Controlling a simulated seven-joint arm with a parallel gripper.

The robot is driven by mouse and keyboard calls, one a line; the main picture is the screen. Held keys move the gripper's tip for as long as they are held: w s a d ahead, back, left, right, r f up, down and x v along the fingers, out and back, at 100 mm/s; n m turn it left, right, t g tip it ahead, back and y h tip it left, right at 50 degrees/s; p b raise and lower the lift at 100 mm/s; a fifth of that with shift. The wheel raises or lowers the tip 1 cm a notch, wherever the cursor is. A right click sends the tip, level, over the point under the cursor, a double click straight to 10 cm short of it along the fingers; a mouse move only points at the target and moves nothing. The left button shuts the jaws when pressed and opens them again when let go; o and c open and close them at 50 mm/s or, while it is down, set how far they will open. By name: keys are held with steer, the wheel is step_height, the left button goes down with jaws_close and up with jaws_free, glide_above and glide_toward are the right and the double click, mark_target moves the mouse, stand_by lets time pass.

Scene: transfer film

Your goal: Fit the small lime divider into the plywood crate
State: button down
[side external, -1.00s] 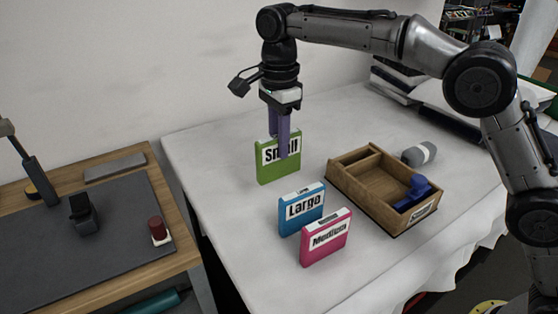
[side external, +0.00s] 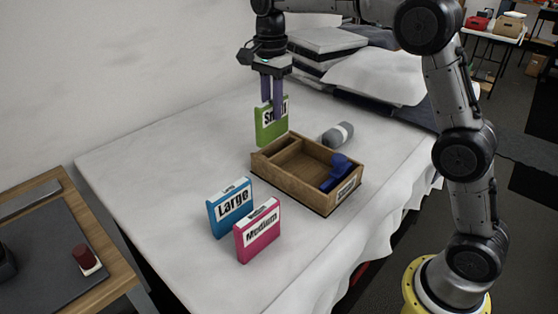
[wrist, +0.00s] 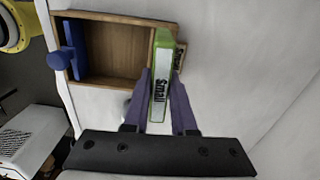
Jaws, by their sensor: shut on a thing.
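The small lime divider (side external: 271,133) is upright in my gripper (side external: 273,110), with its "Small" label partly behind the fingers. My purple fingers are shut on its upper part, and it also shows between them in the wrist view (wrist: 159,102). The plywood crate (side external: 310,195) sits on the table, with a narrow slot (side external: 286,152) at its left end and a larger open compartment beside it. The divider's lower edge appears close to the crate's left end wall; the wrist view also shows it over that end. I cannot tell its exact height above the rim.
A blue part (side external: 338,172) sits at the crate's right end. A blue "Large" divider (side external: 229,208) and a pink "Medium" divider (side external: 257,232) stand in front of the crate. A grey roll (side external: 338,134) lies behind it. The white table (side external: 150,170) is clear at left.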

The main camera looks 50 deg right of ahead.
mark_target(279, 131)
steer(key=shift+s+d+r, duration=0.1)
steer(key=shift+d+r, duration=0.05)
steer(key=shift+d, duration=0.65)
steer(key=shift+d+f+m, duration=0.2)
steer(key=shift+d+m, duration=0.1)
steer(key=shift+f, duration=3.75)
steer(key=shift+f, duration=0.1)
steer(key=c, duration=0.7)
jaws_free()
steer(key=shift+c, duration=0.2)
